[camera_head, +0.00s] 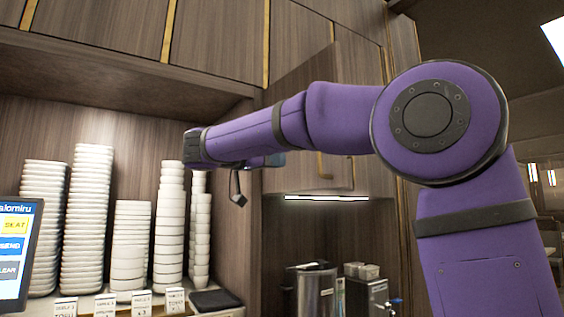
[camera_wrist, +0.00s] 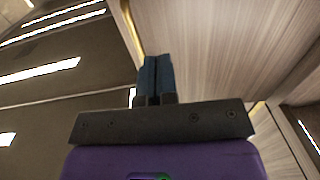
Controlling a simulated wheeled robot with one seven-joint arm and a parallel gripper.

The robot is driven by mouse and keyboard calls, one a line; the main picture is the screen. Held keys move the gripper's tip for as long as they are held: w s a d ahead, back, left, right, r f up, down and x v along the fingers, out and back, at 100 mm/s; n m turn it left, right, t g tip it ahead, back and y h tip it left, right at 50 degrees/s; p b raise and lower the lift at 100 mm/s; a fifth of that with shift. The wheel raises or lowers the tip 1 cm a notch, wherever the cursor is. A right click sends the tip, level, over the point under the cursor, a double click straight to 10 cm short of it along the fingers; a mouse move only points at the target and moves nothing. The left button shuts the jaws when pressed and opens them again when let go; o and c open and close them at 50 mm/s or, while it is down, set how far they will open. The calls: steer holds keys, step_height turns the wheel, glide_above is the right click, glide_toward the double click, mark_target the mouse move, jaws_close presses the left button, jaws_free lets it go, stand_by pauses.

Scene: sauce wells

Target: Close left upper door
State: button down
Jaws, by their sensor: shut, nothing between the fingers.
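My gripper (camera_head: 277,159) shows in the head view as blue fingers, mostly hidden behind my purple arm. It is beside the upper cabinet to the right of the dish shelf. In the wrist view my gripper (camera_wrist: 157,62) has its two blue fingers together with nothing between them. A wood-grained door panel (camera_wrist: 215,45) with a pale edge and a gold strip lies just beyond and right of the fingertips; I cannot tell whether they touch. In the head view an upper door (camera_head: 360,75) seems to stand out from the cabinet, with a gold handle (camera_head: 323,165) low down. My arm hides part of it.
Tall stacks of white dishes (camera_head: 90,215) stand on the left shelf, near a screen (camera_head: 18,255). A metal container (camera_head: 316,290) and a dispenser (camera_head: 368,297) stand below the lit cabinet. In the wrist view the left side is open towards ceiling lights (camera_wrist: 40,72).

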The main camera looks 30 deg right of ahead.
mark_target(314, 165)
steer(key=d, duration=0.8)
steer(key=w+d, duration=0.1)
steer(key=d, duration=0.3)
